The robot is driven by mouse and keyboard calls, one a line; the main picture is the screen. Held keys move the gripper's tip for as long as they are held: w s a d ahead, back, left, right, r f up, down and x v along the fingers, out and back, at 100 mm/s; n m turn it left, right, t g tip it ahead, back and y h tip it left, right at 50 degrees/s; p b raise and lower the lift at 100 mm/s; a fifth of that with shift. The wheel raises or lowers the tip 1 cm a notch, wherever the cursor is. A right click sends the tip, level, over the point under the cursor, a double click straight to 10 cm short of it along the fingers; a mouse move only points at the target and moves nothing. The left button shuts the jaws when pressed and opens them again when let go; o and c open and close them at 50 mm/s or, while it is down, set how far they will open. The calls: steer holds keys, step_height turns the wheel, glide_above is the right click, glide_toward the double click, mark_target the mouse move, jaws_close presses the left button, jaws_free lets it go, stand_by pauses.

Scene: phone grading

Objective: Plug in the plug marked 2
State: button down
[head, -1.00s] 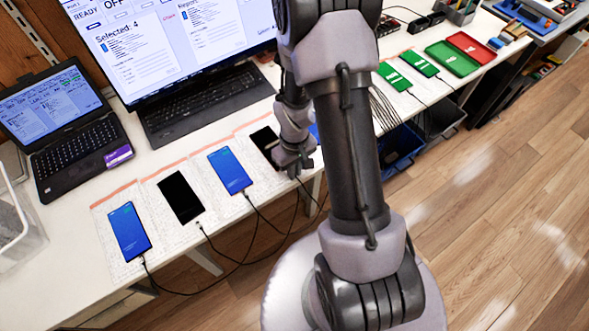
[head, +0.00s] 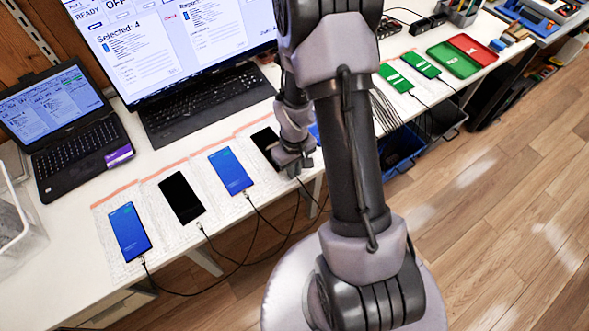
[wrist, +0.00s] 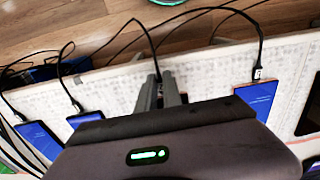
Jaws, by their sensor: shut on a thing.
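My gripper (wrist: 160,88) is shut on a black cable's plug end at the near edge of a dark-screened phone. In the head view my gripper (head: 294,168) is at the lower edge of that dark phone (head: 266,146), which it partly covers. The cable (wrist: 153,50) runs away from between my fingers in the wrist view. The plug itself is mostly hidden by the fingers. I cannot tell whether it is in the phone's port. No number 2 mark can be read.
Beside it lie a blue-screened phone (head: 230,170) with a cable, a dark phone (head: 181,197) and another blue phone (head: 130,231). Loose cables hang over the table's front edge. A laptop (head: 68,130), a monitor and a keyboard (head: 205,102) stand behind.

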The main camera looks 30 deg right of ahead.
stand_by(0.9)
steer(key=c, duration=1.4)
jaws_free()
steer(key=shift+c, duration=0.2)
steer(key=shift+s+r+p, duration=0.25)
steer(key=shift+r+p, duration=0.65)
steer(key=shift+r, duration=0.4)
steer(key=shift+s+r+p, duration=0.25)
steer(key=shift+r+p, duration=0.6)
steer(key=shift+r, duration=0.4)
